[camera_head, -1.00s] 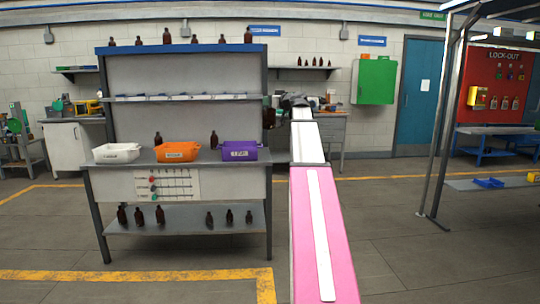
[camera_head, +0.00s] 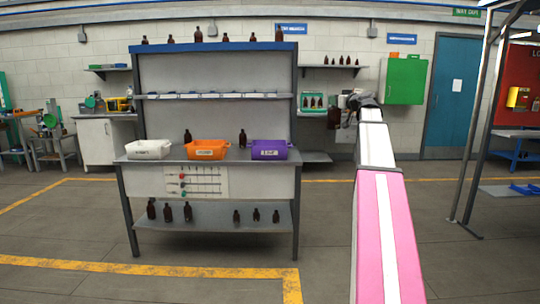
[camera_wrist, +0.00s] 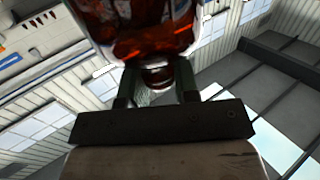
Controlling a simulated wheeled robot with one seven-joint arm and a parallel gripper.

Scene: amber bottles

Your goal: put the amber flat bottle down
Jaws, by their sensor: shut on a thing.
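My gripper (camera_head: 352,99) is at the end of my extended pink-and-white arm, to the right of the shelf bench. It is shut on an amber flat bottle (camera_head: 334,118), which shows as a dark shape just left of the gripper in the head view. In the wrist view the bottle (camera_wrist: 145,28) fills the top of the picture. Its neck sits between the two fingers (camera_wrist: 157,84). The bottle is in the air, with no surface seen touching it. Its far end is cut off by the picture edge.
The shelf bench (camera_head: 215,125) carries a white bin (camera_head: 148,149), an orange bin (camera_head: 206,150) and a purple bin (camera_head: 270,150). Other amber bottles stand on its top, worktop and lower shelf (camera_head: 210,219). A green cabinet (camera_head: 404,81) hangs behind my arm. The floor in front is clear.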

